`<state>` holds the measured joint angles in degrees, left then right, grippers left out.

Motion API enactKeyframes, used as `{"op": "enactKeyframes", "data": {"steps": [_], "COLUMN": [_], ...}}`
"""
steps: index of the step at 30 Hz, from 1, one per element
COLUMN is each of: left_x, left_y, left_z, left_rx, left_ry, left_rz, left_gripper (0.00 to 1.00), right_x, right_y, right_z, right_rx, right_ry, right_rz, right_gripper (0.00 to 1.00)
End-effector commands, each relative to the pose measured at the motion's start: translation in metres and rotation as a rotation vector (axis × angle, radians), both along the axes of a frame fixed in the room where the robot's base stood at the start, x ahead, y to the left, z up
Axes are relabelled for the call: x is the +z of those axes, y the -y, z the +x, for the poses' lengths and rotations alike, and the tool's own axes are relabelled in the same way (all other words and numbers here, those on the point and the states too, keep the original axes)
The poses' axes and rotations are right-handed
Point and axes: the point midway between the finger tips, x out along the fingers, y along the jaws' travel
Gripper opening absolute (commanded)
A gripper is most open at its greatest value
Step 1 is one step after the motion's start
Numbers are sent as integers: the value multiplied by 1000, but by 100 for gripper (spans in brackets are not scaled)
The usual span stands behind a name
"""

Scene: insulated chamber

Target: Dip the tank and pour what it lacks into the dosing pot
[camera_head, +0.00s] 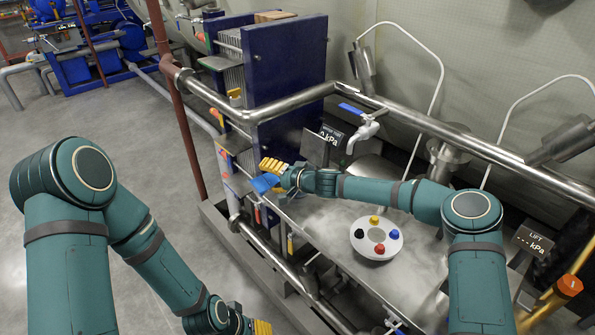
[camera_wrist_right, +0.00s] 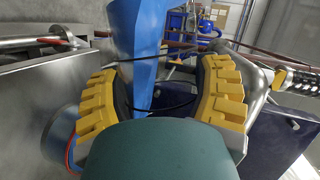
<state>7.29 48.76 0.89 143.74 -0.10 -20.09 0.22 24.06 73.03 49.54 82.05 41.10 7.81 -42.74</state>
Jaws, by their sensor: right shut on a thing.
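My right gripper (camera_head: 272,172), with yellow finger pads, is shut on a blue thing (camera_head: 263,184) over the left end of the steel bench. In the right wrist view the blue thing (camera_wrist_right: 137,45) rises between the yellow pads of the gripper (camera_wrist_right: 160,98); its full shape is hidden. My left gripper (camera_head: 253,327) is at the bottom edge, mostly cut off, so its opening cannot be told. A steel funnel-shaped vessel (camera_head: 448,155) stands behind my right forearm; I cannot tell whether it is the dosing pot. No tank or dipstick can be clearly identified.
A white disc (camera_head: 367,247) with coloured knobs lies on the steel bench (camera_head: 325,228). A tap with a blue lever (camera_head: 352,109) and a kPa display (camera_head: 331,134) stand behind. A steel rail (camera_head: 430,124) crosses above the bench. A navy plate block (camera_head: 285,70) rises at the back.

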Motion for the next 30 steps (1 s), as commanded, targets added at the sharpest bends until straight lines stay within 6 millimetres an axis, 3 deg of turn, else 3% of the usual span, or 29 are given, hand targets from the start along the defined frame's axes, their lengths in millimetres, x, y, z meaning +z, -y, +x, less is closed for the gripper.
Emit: {"op": "enactKeyframes", "data": {"steps": [5,13,19,26,30], "left_x": [0,0,0,0,0], "left_y": [0,0,0,0,0], "left_z": [0,0,0,0,0], "left_rx": [0,0,0,0,0], "left_ry": [0,0,0,0,0], "left_rz": [0,0,0,0,0], "left_gripper": [55,55,55,55,55], "right_x": [4,-9,20,25,23], "right_y": [-3,-1,4,11,6], "right_z": [-1,1,5,11,6], "right_rx": [1,2,3,5,9], "right_ry": [36,126,225,404,519], "right_rz": [-37,-151,-273,-499,-644], "right_gripper": [25,25,25,25,25]}}
